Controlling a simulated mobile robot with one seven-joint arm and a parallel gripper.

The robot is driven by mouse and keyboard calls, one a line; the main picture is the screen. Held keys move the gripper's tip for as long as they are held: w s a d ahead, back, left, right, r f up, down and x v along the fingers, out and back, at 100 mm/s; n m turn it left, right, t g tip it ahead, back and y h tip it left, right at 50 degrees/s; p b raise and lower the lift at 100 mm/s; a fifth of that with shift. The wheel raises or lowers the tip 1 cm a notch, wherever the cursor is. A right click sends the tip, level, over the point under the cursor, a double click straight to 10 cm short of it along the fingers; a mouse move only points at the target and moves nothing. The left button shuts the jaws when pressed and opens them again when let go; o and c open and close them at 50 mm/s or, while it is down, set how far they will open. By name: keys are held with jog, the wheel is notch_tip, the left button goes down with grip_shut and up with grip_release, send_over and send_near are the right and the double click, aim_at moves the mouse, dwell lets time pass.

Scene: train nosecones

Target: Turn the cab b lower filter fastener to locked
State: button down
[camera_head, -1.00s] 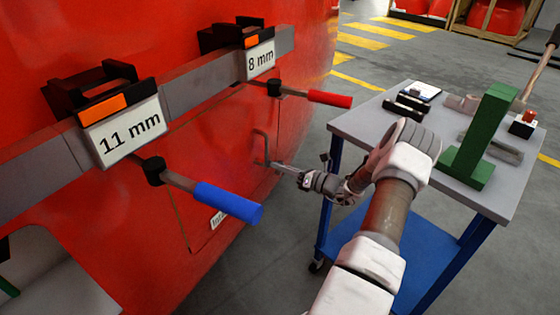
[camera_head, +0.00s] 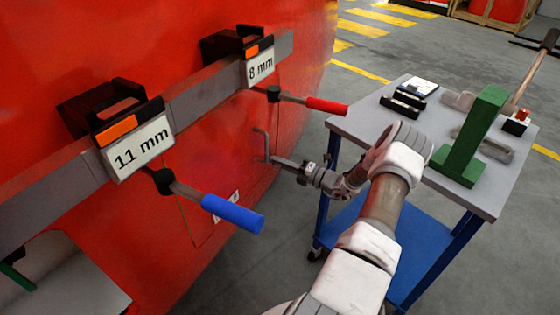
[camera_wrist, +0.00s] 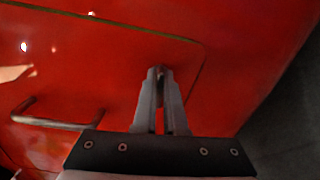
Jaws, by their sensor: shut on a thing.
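The cab's red panel (camera_head: 205,205) has a thin outlined edge and a bar handle (camera_head: 262,143). The handle also shows at the left of the wrist view (camera_wrist: 55,122). My gripper (camera_head: 272,159) reaches the panel just right of the handle's lower end. In the wrist view my gripper's fingers (camera_wrist: 160,75) are close together at the panel's corner, shut on a small dark fastener (camera_wrist: 160,72). The fingers hide most of it, so its turned position cannot be read. In the head view the fastener is hidden.
A grey rail carries holders labelled 11 mm (camera_head: 140,147) and 8 mm (camera_head: 260,67). A blue-handled tool (camera_head: 232,213) and a red-handled tool (camera_head: 326,105) jut out near my arm. A trolley (camera_head: 350,123) with a green stand (camera_head: 474,137) is at right.

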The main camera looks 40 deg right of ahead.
jog(key=shift+m, duration=1)
jog(key=shift+f, duration=0.1)
jog(key=c, duration=1)
grip_release()
jog(key=p+v, duration=0.1)
jog(key=v, duration=1.6)
jog(key=shift+s+p, duration=0.25)
jog(key=shift+p, duration=0.15)
